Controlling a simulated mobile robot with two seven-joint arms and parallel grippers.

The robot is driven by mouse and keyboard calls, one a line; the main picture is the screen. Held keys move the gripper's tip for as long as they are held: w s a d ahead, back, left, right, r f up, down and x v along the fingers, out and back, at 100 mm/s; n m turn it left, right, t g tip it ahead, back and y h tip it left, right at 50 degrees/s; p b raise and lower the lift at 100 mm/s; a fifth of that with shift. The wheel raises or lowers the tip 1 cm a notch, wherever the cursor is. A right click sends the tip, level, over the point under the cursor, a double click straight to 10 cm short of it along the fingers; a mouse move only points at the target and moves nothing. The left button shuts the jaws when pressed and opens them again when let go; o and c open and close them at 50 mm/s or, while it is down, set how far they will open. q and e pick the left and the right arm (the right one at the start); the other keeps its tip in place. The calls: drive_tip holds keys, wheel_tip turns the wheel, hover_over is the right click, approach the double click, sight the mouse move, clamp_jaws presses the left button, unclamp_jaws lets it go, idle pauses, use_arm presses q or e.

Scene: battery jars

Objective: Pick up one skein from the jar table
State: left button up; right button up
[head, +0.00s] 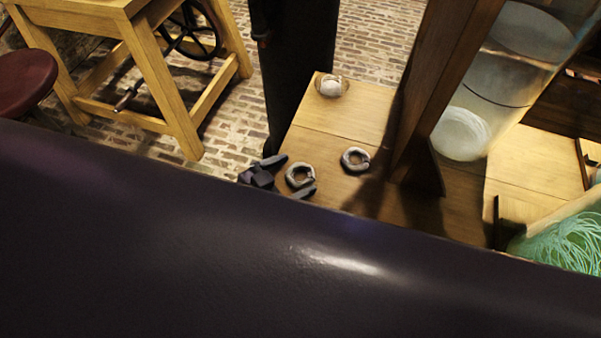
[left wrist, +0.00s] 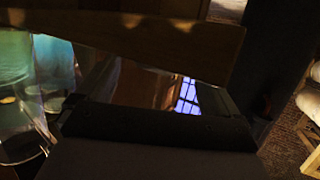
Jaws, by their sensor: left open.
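Two grey ring-shaped skeins lie on the wooden jar table (head: 345,118) in the head view. The left skein (head: 291,181) is close to my left gripper (head: 294,176), and the right skein (head: 346,161) lies apart from it. My left gripper is open, with one dark finger above and left of the left skein and the other at its lower right. I cannot tell how high the fingers are above the table. No skein can be made out in the left wrist view. My right gripper is not in view.
A small round bowl with something white (head: 331,87) stands at the table's far end. A wooden post (head: 435,85) and a large glass jar (head: 490,85) stand to the right. Green strands (head: 570,243) show lower right. A large dark surface covers the foreground.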

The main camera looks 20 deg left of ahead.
use_arm(q)
drive_tip(key=shift+w+d+f, duration=0.1)
drive_tip(key=shift+w+d, duration=0.05)
drive_tip(key=c, duration=1.1)
